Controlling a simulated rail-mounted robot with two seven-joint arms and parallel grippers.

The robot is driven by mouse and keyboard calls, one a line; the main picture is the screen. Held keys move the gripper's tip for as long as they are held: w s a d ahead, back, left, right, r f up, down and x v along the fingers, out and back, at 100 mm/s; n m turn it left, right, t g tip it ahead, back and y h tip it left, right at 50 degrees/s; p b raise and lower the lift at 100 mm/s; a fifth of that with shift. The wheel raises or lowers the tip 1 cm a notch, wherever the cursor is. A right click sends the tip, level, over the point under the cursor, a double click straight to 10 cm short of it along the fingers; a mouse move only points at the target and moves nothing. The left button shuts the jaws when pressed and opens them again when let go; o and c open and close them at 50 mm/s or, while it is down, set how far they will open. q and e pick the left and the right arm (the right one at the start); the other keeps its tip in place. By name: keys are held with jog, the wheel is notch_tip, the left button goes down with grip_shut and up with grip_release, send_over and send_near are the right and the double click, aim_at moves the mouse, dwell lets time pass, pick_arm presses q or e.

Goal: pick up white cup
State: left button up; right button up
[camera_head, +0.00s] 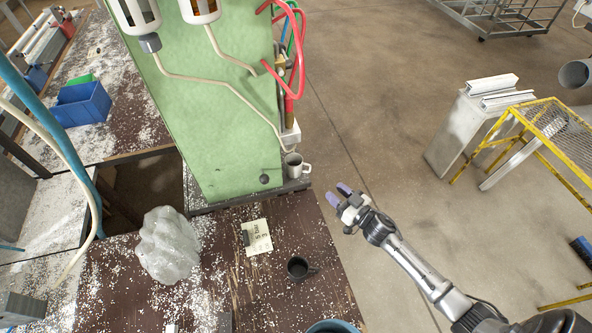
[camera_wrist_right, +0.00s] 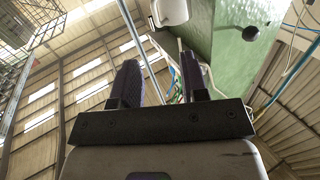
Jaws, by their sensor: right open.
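The white cup (camera_head: 294,165) stands upright beside the lower right corner of the green machine, with its handle toward the right. In the right wrist view, a white rounded thing (camera_wrist_right: 168,12) at the top edge, partly cut off, looks like the same cup. My right gripper (camera_head: 338,194) is open and empty, to the right of and below the cup in the head view, apart from it. Its two dark fingers (camera_wrist_right: 160,78) stand apart in the right wrist view with nothing between them. My left gripper is not in view.
The green machine (camera_head: 225,120) rises behind the cup, with red hoses (camera_head: 299,50) above it. A black cup (camera_head: 299,267), a paper note (camera_head: 257,237) and a crumpled clear bag (camera_head: 168,245) lie on the brown bench. A yellow rack (camera_head: 550,125) stands at the right.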

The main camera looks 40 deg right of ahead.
send_near(298, 167)
jog(key=w+d+f, duration=0.2)
jog(key=d, duration=0.1)
jog(key=w+b, duration=0.1)
jog(key=w, duration=0.4)
jog(key=shift+f, duration=0.15)
jog(key=shift+c, duration=0.4)
grip_shut()
